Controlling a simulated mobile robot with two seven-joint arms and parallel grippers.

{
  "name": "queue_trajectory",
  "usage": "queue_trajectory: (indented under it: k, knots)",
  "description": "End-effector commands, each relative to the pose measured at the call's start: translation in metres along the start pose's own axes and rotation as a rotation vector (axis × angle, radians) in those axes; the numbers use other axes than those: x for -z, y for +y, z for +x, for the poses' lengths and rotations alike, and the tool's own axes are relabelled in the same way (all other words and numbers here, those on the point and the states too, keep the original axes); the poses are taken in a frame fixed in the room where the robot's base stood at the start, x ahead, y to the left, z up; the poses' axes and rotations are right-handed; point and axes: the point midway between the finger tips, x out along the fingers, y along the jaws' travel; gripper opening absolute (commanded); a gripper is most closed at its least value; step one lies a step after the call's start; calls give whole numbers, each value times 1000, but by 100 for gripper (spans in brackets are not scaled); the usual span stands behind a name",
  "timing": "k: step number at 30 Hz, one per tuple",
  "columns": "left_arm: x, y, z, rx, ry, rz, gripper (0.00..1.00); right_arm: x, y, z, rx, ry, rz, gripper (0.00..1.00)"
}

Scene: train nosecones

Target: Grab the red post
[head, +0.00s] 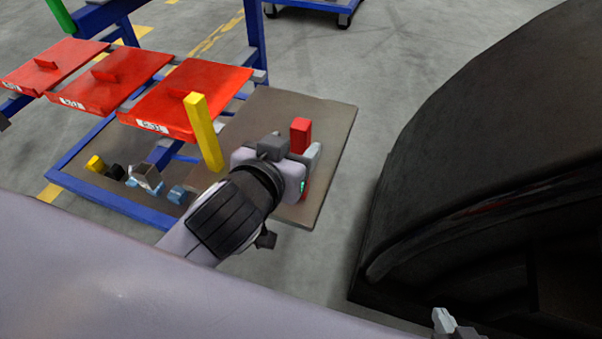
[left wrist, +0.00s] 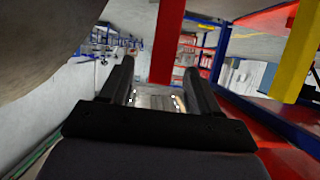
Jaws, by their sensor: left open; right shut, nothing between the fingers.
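The red post (head: 301,135) stands upright on a brown board, its middle partly hidden behind my left gripper (head: 304,158) in the head view. In the left wrist view the red post (left wrist: 166,45) comes down from the top edge between the two fingers of my left gripper (left wrist: 159,66). The fingers are apart, with visible gaps on both sides of the post. I cannot tell exactly how deep it sits between them. Part of my right gripper (head: 445,322) shows at the bottom right edge of the head view, shut and empty, far from the post.
A yellow post (head: 203,132) stands just left of my left gripper. Red trays (head: 195,92) sit on a blue frame (head: 110,198). The brown board (head: 330,130) has bare room behind the post. A large black curved body (head: 490,130) fills the right side.

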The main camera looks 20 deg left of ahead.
Motion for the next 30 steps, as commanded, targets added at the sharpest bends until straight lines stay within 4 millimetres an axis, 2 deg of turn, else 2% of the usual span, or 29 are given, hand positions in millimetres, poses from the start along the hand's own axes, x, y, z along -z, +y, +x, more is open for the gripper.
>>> queue_trajectory:
  k: [4, 11, 20, 29, 30]
  knots:
    - [4, -1, 5, 12, 16, -7, 62, -3, 0, 4, 1, 2, 2, 0]
    - [5, -2, 27, 12, 14, -7, 62, -5, -1, 6, 2, 3, 8, 0]
    - [7, -4, 65, 10, 13, -7, 62, -12, -2, 11, 1, 4, 13, 0]
    - [8, -4, 70, 9, 12, -8, 62, -12, -2, 11, 0, 5, 12, 0]
    - [7, -4, 70, 9, 12, -8, 55, -12, -2, 11, 0, 5, 12, 0]
